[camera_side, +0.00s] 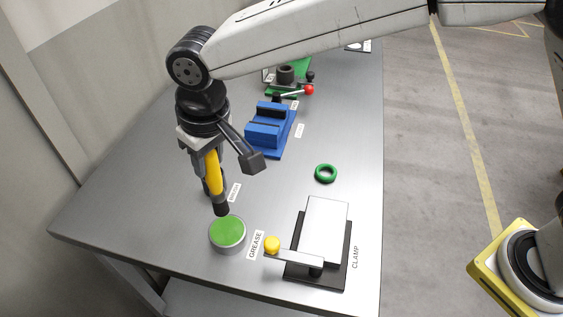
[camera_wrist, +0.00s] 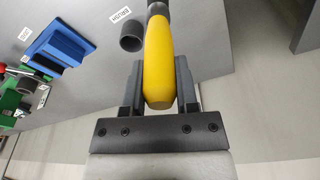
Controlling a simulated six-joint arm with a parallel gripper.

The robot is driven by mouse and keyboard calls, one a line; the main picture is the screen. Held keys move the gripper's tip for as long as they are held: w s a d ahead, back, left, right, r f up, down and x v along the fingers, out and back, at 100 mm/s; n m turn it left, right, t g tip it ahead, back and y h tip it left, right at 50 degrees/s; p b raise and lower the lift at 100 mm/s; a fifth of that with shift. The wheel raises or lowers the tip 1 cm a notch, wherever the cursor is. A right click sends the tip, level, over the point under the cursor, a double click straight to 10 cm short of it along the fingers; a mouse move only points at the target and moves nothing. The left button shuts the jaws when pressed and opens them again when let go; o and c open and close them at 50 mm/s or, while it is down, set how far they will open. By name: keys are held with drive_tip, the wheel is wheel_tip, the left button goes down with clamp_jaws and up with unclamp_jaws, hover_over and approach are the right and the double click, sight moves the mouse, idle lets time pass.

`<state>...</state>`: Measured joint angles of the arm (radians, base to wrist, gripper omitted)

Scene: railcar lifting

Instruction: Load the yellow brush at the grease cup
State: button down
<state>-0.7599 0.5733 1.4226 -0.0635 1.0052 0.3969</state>
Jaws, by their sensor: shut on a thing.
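My gripper (camera_side: 209,172) is shut on the yellow brush (camera_side: 214,173). The brush hangs upright with its dark head down, just above or at the back edge of the grease cup (camera_side: 228,246). I cannot tell whether the head touches the cup. The cup is a round grey pot with a green top, beside the GREASE label (camera_side: 255,245). In the wrist view the yellow handle (camera_wrist: 158,60) sits between the two dark fingers (camera_wrist: 158,88); the brush head and the grease cup are out of that view.
A dark round holder (camera_wrist: 132,36) stands by the BRUSH label. A clamp block (camera_side: 324,229) with a yellow-knobbed lever lies right of the cup. A green ring (camera_side: 326,173), a blue vise (camera_side: 268,130) and a green fixture (camera_side: 287,78) stand farther back. The table's right edge is open.

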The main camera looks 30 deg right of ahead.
sight(215, 188)
drive_tip(key=shift+f, duration=0.15)
drive_tip(key=shift+f, duration=3.4)
idle(0.4)
drive_tip(key=shift+r, duration=3.55)
